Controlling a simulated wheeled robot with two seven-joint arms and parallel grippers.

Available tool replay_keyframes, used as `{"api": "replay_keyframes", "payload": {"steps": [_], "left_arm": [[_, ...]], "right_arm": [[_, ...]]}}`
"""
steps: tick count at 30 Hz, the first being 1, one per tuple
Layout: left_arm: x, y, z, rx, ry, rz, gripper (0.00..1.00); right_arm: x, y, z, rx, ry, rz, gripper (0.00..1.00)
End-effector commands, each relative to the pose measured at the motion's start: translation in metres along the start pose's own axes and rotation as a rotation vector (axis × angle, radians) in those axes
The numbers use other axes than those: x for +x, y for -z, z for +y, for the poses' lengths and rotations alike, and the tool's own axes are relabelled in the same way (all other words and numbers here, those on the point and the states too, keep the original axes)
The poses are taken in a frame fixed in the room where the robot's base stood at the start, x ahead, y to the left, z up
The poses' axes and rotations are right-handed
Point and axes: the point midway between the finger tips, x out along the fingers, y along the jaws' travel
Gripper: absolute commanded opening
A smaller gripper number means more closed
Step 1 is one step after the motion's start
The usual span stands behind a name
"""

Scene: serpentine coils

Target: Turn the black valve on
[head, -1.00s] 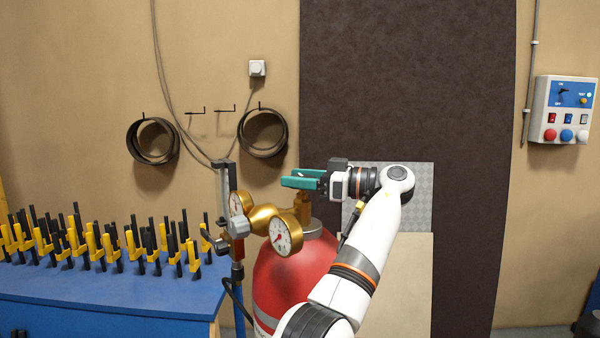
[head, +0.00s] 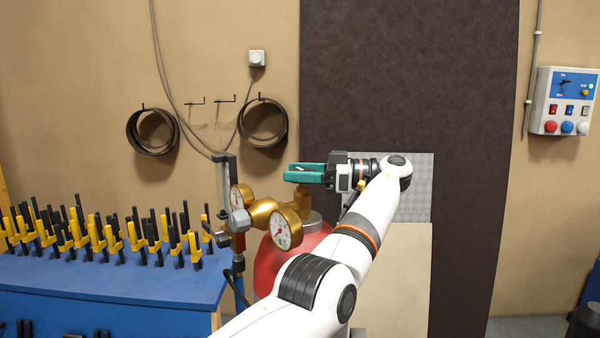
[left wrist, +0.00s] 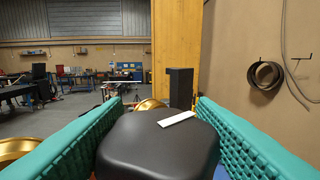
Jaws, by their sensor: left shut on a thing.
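The black valve (left wrist: 158,145) is a rounded square knob with a white mark on top. In the left wrist view it sits between the green fingers of my left gripper (left wrist: 160,103). In the head view my left gripper (head: 304,173) is shut on it, at the top of the red gas cylinder (head: 290,260), and the fingers hide most of the knob. A brass regulator with two round gauges is at the cylinder's left; the front gauge (head: 286,229) faces me. My right gripper is not in view.
A blue table (head: 110,277) with several yellow-black clamps stands at the left. A grey post (head: 223,190) rises close to the regulator. Behind my wrist are a metal plate (head: 419,195) and a dark panel (head: 470,120). A control box (head: 565,101) hangs at the right.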

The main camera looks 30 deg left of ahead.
Motion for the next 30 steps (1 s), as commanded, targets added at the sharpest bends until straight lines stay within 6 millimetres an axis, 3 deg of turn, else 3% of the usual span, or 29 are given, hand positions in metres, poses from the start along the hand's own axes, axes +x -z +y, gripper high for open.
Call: {"api": "replay_keyframes", "payload": {"steps": [4, 5, 9, 30], "left_arm": [[0.0002, -0.0018, 0.0004, -0.004, -0.001, -0.002, 0.29], [0.0003, -0.0018, 0.0004, -0.004, -0.001, -0.002, 0.54], [0.0003, -0.0014, 0.0002, -0.003, -0.001, -0.002, 0.74], [0.0001, 0.0023, 0.0001, -0.004, 0.047, -0.002, 0.74]], "right_arm": [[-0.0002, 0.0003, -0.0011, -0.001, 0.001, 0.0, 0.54], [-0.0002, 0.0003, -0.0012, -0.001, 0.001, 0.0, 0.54], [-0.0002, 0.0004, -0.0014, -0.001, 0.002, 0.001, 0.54], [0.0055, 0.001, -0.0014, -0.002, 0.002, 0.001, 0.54]]}}
